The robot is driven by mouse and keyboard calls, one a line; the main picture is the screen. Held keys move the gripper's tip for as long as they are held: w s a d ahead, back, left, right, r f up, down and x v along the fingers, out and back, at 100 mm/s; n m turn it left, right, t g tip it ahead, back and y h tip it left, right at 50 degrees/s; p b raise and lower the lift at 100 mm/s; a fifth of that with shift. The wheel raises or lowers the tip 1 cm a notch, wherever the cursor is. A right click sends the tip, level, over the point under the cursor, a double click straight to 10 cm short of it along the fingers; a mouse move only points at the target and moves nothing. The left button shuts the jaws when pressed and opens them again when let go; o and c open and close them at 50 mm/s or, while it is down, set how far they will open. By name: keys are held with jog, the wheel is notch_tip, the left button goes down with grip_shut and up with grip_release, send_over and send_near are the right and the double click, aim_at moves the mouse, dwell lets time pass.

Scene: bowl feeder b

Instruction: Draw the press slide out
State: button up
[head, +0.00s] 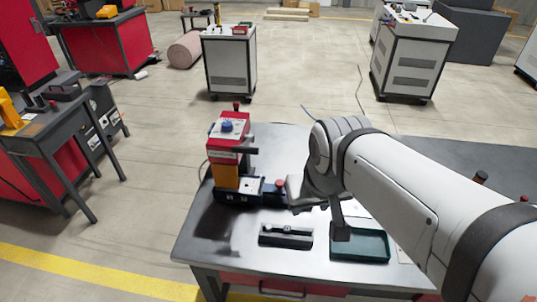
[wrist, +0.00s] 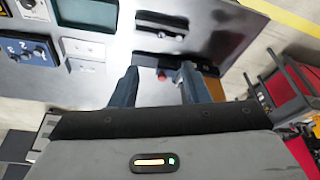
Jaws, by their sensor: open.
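The press (head: 228,150) stands on the table with a red head and a yellow column. At its foot is the slide, with a pale plate (head: 248,188) and a red knob (head: 281,183) on its right end. In the wrist view the red knob (wrist: 162,75) shows small between the fingertips of my gripper (wrist: 157,73). My gripper is open, just right of the knob in the head view, and holds nothing. I cannot tell whether a finger touches the knob. My fingers hide much of the press in the wrist view.
A black tray (head: 286,241) with a metal part lies in front of the press. A green tray (head: 375,247) lies to its right, below my arm. The table's front left corner (head: 200,250) is bare. A blue box with dials (wrist: 28,52) shows in the wrist view.

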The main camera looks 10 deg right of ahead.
jog(key=shift+o, duration=0.7)
jog(key=shift+w, duration=0.4)
jog(key=shift+o, duration=0.2)
jog(key=w+n, duration=0.5)
jog(key=w, duration=0.1)
jog(key=shift+w+d+f+g+b, duration=0.3)
jog(key=shift+w+f+g+b, duration=0.05)
jog(key=shift+f+g+b, duration=0.1)
jog(key=n+g+b, duration=0.2)
jog(key=n+g, duration=0.1)
jog(key=n, duration=1.5)
send_over(280, 182)
jog(key=shift+t, duration=0.25)
notch_tip(280, 182, down, 15)
jog(key=shift+s+r, duration=0.15)
jog(key=shift+f, duration=0.3)
jog(key=f, duration=0.4)
jog(key=f+p, duration=0.1)
jog(key=f, duration=0.2)
jog(key=shift+w+f, duration=0.2)
jog(key=shift+f, duration=0.15)
jog(key=shift+c, duration=0.2)
